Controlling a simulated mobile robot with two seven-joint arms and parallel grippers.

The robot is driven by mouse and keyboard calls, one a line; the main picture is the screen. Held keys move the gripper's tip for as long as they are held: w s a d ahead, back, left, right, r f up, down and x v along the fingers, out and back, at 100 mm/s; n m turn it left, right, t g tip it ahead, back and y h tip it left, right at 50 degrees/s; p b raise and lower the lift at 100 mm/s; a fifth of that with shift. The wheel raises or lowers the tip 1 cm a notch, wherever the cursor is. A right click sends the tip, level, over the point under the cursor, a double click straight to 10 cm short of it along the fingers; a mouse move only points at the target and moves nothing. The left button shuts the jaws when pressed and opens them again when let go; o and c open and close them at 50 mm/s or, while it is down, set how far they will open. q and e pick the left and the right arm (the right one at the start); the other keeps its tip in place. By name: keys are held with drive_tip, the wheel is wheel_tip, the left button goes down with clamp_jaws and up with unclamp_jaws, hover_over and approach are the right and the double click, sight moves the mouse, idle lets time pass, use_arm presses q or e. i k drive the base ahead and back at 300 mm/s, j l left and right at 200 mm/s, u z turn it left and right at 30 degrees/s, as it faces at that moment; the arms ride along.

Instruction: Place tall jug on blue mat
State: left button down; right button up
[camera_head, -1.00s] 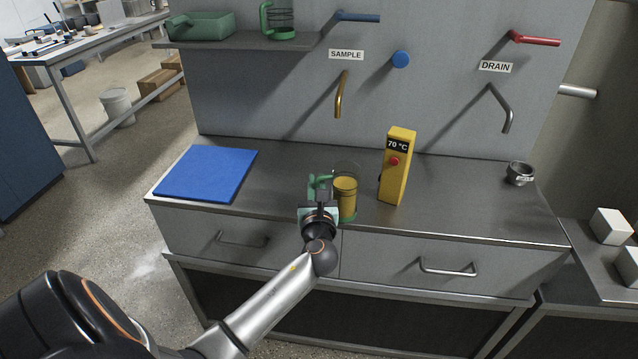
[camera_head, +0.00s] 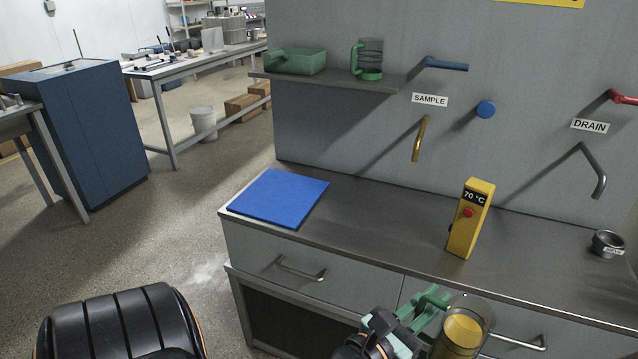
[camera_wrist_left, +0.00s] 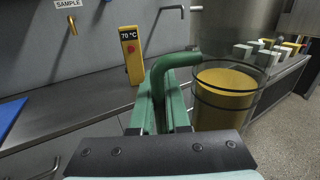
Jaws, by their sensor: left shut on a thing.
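The tall jug (camera_head: 463,333) is clear with a green handle and holds yellow liquid. It is at the bottom right of the head view, in front of the counter edge, and looks upright. My left gripper (camera_head: 416,316) is shut on its green handle; the wrist view shows the jug (camera_wrist_left: 226,98) just right of the fingers. The jug's base is cut off in the head view. The blue mat (camera_head: 279,197) lies flat and empty on the counter's left end, up and left of the jug. My right gripper is not in view.
A yellow 70 °C device (camera_head: 470,220) stands on the counter, with a small metal cup (camera_head: 607,243) farther right. The counter between mat and device is clear. A shelf (camera_head: 330,82) above holds a green tub (camera_head: 297,61) and another green-handled jug (camera_head: 368,60).

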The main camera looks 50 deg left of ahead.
sight(269, 201)
drive_tip(key=i+j+u, duration=0.5)
drive_tip(key=j+u, duration=0.25)
drive_tip(key=i+j+u, duration=0.2)
drive_tip(key=u, duration=0.15)
drive_tip(key=i, duration=0.1)
